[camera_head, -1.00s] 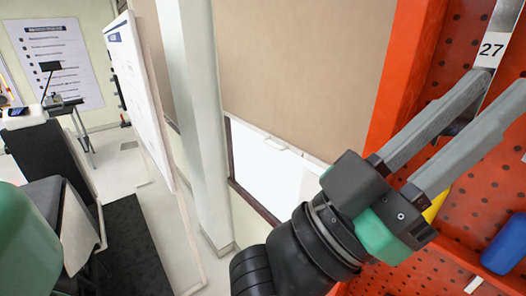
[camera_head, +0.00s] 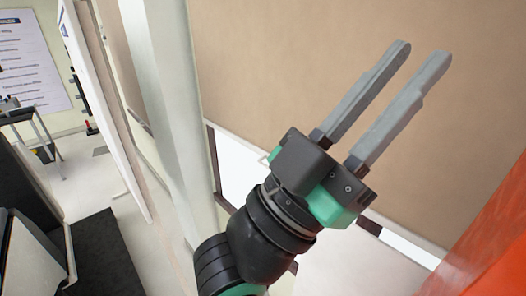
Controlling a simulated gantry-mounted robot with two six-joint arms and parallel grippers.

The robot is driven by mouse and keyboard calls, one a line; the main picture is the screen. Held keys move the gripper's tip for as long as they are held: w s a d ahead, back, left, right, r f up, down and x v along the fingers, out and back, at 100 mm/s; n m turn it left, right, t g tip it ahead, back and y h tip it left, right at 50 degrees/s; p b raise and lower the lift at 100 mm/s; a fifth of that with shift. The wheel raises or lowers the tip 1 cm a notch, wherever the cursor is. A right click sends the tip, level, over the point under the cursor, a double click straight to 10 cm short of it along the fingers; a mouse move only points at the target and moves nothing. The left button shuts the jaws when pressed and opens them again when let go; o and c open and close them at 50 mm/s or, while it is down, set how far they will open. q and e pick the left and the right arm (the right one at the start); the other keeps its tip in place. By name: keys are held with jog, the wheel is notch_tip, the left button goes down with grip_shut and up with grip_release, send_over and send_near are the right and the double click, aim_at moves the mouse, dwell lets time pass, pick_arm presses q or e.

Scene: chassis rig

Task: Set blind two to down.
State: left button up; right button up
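A bright white window or blind panel (camera_head: 232,165) in a dark frame is set low in the tan wall, left of and behind my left gripper. A light rail at its upper edge is partly covered by the gripper. Which blind this is, and how far it is lowered, I cannot tell. My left gripper (camera_head: 420,55) is in front of the tan wall, above the panel. Its two grey fingers are apart, point up and right, and hold nothing. My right gripper is not in view.
A pale column (camera_head: 160,105) stands left of the window. A white board (camera_head: 98,110) is farther left. An orange-red panel (camera_head: 490,245) fills the lower right corner. A black mat (camera_head: 105,255) lies on the floor at lower left. The tan wall (camera_head: 290,60) is bare.

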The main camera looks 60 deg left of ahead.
pick_arm(q)
jog(key=w+a+f+m+g+y+p, duration=0.8)
jog(key=a+f+y+p, duration=0.25)
jog(key=a+f, duration=0.3)
jog(key=s+a+f+g+y+p, duration=0.1)
jog(key=s+a+f+g+p, duration=0.4)
jog(key=f, duration=0.3)
jog(key=s+a+f+g+y+p, duration=0.1)
jog(key=s+a+f+g+p, duration=0.2)
jog(key=s+a+f+p, duration=0.45)
jog(key=x, duration=0.4)
jog(key=d+x, duration=0.1)
jog(key=x, duration=0.3)
jog(key=w+f+x, duration=0.1)
jog(key=x, duration=0.3)
jog(key=shift+w+f, duration=0.1)
jog(key=shift+w, duration=0.05)
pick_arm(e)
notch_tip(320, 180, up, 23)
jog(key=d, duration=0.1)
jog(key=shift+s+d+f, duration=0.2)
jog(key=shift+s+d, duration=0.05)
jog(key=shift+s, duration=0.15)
